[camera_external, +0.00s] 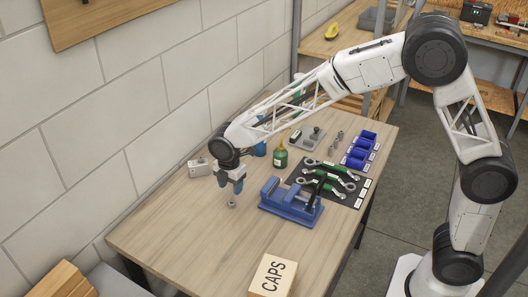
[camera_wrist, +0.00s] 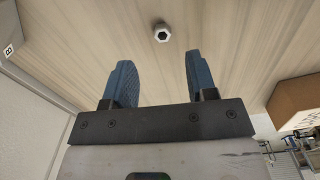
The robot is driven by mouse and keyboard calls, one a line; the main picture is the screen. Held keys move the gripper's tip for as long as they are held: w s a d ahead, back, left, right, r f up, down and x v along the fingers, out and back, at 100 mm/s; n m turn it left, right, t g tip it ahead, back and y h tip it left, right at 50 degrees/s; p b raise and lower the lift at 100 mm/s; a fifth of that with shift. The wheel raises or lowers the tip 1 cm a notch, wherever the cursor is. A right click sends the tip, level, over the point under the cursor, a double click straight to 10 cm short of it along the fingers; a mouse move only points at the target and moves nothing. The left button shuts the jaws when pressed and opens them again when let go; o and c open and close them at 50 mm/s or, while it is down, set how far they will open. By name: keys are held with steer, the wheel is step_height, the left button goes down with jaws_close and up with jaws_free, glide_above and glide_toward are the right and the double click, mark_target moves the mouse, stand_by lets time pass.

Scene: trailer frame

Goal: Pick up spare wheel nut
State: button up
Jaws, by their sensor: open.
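The wheel nut (camera_external: 232,204) is a small grey metal piece lying on the wooden table. In the wrist view the nut (camera_wrist: 162,33) shows a dark hexagonal hole and lies on bare wood, beyond the fingertips and between their lines. My gripper (camera_external: 232,188) is above the table, pointing down, just over the nut in the external view. In the wrist view my gripper (camera_wrist: 158,65) has two blue fingers spread well apart with nothing between them. The fingers do not touch the nut.
A blue vise (camera_external: 290,204) stands right of the nut. A dark mat with green-handled wrenches (camera_external: 330,180), blue bins (camera_external: 360,150) and a green bottle (camera_external: 280,155) are farther back. A small grey box (camera_external: 198,168) is near the wall. The left tabletop is clear.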

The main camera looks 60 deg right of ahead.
mark_target(232, 202)
steer(key=shift+f, duration=0.9)
steer(key=shift+s+a+f, duration=0.1)
steer(key=shift+f, duration=2.55)
jaws_close()
steer(key=shift+r, duration=0.15)
step_height(232, 202, up, 10)
